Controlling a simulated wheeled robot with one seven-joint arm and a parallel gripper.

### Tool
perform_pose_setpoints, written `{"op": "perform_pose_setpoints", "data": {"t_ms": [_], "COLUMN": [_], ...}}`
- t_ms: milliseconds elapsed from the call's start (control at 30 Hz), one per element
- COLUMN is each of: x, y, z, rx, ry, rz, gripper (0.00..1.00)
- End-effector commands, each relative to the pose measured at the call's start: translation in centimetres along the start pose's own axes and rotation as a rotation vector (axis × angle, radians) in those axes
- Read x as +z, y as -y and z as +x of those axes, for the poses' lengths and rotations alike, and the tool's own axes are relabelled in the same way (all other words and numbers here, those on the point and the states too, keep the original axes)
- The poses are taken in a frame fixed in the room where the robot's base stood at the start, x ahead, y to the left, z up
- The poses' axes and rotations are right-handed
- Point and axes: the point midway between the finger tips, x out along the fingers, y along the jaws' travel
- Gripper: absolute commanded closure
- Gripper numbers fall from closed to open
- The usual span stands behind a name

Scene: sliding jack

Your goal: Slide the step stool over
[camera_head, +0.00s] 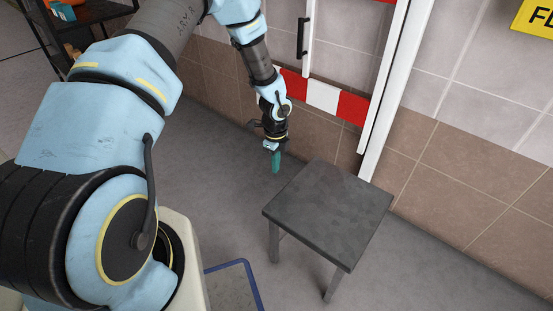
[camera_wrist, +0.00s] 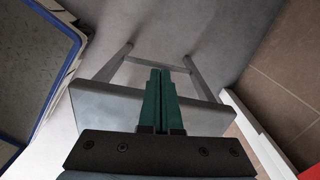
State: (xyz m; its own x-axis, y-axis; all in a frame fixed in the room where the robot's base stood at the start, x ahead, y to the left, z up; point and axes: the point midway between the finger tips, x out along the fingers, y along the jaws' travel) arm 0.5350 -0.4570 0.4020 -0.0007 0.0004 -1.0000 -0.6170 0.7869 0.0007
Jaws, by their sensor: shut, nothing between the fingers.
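The step stool (camera_head: 330,212) is dark grey with a flat square top. It stands upright on the grey floor near the tiled wall in the head view. My gripper (camera_head: 276,163) has green fingers pointing down, just past the stool's far-left edge. In the wrist view the stool (camera_wrist: 105,108) lies across the middle, its legs running upward in the picture. The shut, empty fingers (camera_wrist: 160,72) overlap its seat in that view. I cannot tell whether they touch it. Part of the seat is hidden behind my gripper.
A tiled wall (camera_head: 463,185) runs behind the stool, with a white upright frame (camera_head: 391,90) and a red-and-white striped band (camera_head: 323,96). A blue-edged flat object (camera_head: 246,263) lies at the bottom. A dark shelf (camera_head: 98,12) stands at upper left.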

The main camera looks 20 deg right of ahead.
Motion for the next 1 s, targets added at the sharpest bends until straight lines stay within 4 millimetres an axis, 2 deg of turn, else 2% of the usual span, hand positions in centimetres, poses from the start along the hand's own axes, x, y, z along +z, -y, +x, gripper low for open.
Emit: {"op": "perform_pose_setpoints", "data": {"t_ms": [33, 167, 300, 433, 900, 1000], "x": [-0.1, 0.0, -2.3, -3.4, -4.1, -5.2], "y": [-0.1, -0.1, 0.0, 0.0, 0.0, 0.0], "z": [1.4, 3.9, 3.6, 3.6, 3.5, 3.5], "rx": [0.002, 0.002, -0.001, 0.0, -0.001, -0.001], "ry": [0.0, 0.0, 0.0, 0.001, 0.001, 0.0], "rz": [0.001, 0.0, 0.003, 0.0, -0.001, 0.003], "gripper": [1.0, 1.0, 1.0, 1.0, 1.0, 1.0]}}
